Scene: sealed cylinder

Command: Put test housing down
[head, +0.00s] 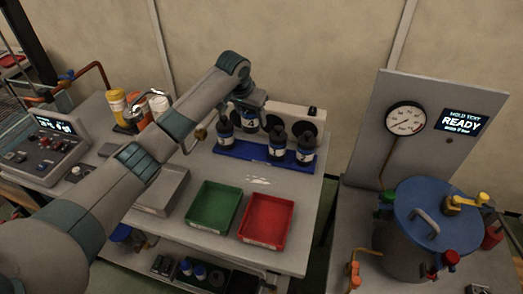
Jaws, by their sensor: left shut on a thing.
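A blue tray (252,151) on the worktable carries several dark housings with white labels. One stands at its left (225,138), and two stand toward its right (277,147) and (306,152). My left arm reaches over the table from the left. My left gripper (248,104) is shut on a dark labelled housing (250,122), over the back of the tray. I cannot tell whether that housing touches the tray. The fingertips are small and partly hidden. My right gripper is out of view.
A green bin (214,189) and a red bin (266,205) sit at the table front, beside a grey metal tray (165,205). Yellow and orange containers (117,102) stand behind my arm. At right, a blue-lidded vessel (423,207) stands below a gauge and a "READY" display.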

